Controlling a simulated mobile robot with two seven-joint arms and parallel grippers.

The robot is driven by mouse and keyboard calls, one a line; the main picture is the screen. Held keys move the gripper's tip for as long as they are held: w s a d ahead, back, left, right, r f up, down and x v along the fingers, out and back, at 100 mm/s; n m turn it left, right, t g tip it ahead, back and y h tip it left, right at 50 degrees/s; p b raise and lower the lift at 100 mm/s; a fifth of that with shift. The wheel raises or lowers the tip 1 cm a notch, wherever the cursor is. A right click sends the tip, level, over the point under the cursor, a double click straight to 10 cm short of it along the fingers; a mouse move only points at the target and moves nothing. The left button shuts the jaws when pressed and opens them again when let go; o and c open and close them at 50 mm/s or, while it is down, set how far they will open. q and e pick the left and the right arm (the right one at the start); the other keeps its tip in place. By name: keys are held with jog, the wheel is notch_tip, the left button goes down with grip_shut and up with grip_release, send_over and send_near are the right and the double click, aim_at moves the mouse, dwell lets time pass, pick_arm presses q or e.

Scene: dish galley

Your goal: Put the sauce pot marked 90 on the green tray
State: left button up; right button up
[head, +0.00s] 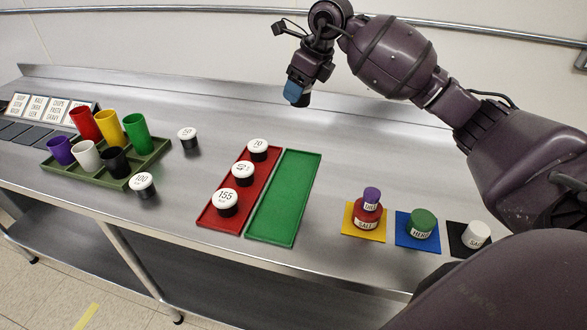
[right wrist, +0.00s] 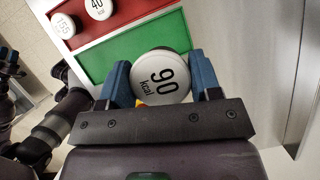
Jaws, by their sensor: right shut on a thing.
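The sauce pot marked 90 (right wrist: 163,77) has a white lid reading "90 kcal" and a dark body. My right gripper (head: 297,93) is shut on it, with a blue finger on either side, as the right wrist view (right wrist: 165,85) shows. In the head view the pot is mostly hidden behind the fingers, above the back of the counter, beyond the far end of the green tray. The green tray (head: 284,200) is empty and lies against the right side of a red tray; it also shows in the right wrist view (right wrist: 115,48).
The red tray (head: 211,217) holds three white-lidded pots (head: 227,201). Two more pots (head: 143,184) stand to its left, near an olive tray (head: 62,173) of coloured cups. Yellow, blue and black mats (head: 348,221) with small jars lie right of the green tray.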

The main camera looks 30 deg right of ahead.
notch_tip(320, 180, down, 13)
jog(key=shift+f+b, duration=0.2)
jog(key=shift+b, duration=0.1)
jog(key=shift+f, duration=1.9)
pick_arm(q)
jog(key=shift+w+d+f, duration=0.1)
jog(key=shift+w+f, duration=0.1)
jog(key=shift+w, duration=0.1)
pick_arm(e)
jog(key=shift+f, duration=0.45)
jog(key=shift+f, duration=0.2)
jog(key=o, duration=0.9)
jog(key=shift+r, duration=0.1)
